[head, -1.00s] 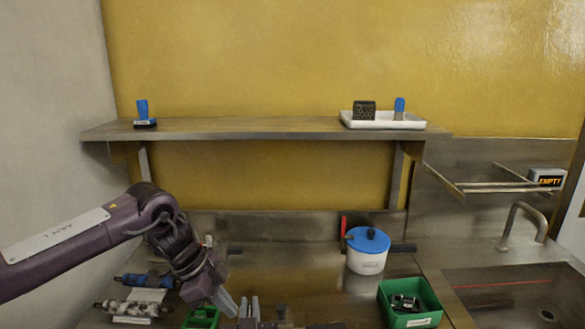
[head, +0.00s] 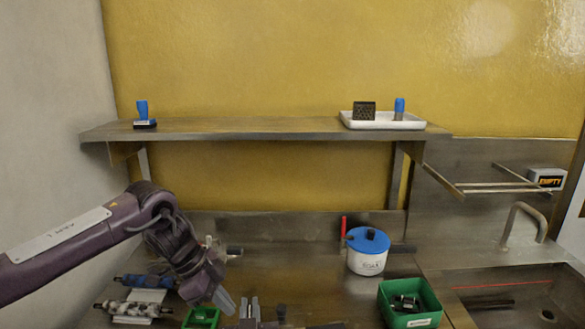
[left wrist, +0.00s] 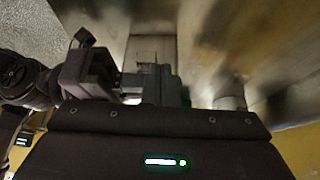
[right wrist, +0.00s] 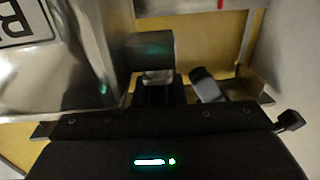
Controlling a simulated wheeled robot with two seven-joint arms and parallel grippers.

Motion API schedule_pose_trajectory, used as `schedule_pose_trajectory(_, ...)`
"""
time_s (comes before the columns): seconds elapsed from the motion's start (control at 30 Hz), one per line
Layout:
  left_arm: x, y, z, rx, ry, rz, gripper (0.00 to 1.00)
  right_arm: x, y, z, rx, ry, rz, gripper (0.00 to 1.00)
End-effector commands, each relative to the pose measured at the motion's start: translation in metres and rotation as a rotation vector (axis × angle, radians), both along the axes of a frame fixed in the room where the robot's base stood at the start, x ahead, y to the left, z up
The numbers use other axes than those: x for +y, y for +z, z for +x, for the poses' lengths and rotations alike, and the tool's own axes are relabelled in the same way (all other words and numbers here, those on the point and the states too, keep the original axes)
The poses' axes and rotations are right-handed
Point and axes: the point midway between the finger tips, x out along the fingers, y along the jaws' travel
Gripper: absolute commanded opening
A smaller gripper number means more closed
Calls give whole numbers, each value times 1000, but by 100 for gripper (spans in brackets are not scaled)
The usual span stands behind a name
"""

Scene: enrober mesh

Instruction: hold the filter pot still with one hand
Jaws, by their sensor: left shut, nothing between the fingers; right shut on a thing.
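The only clear pot is a white one with a blue lid (head: 367,262), standing upright on the steel counter in the head view; its label seems to read SOAK. I cannot tell whether it is the filter pot. My left gripper (head: 223,299) is shut and empty, low over the counter, well left of that pot; its fingers also show in the left wrist view (left wrist: 150,85). My right gripper (right wrist: 157,80) is shut on a dark grey, rounded thing (right wrist: 150,46), which I cannot identify. Small grey upright parts stand beside the left fingers in the head view; whose they are is unclear.
A green bin (head: 424,297) with dark parts stands right of the pot. A smaller green tray (head: 202,318) and rollers (head: 145,281) lie at left. A shelf (head: 250,128) bears a white tray (head: 412,125). The sink (head: 520,285) is at right. Open counter lies left of the pot.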

Motion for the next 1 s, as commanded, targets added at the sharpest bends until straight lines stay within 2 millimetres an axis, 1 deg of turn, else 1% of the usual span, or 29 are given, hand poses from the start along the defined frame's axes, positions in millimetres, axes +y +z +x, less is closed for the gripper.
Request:
schedule_pose_trajectory(0.13,0,9,1,-2,0,-2,0,0,0,0,1,0,0,0)
schedule_pose_trajectory(0.53,1,54,1,-2,0,0,0,0,0,0,1,0,0,0)
schedule_pose_trajectory(0.67,0,60,0,-1,0,0,0,0,0,0,1,0,0,0)
schedule_pose_trajectory(0.9,1,60,0,0,0,0,0,0,0,0,1,0,0,0)
schedule_pose_trajectory(1.0,-2,63,-3,-3,-6,22,0,0,0,0,1,0,0,0)
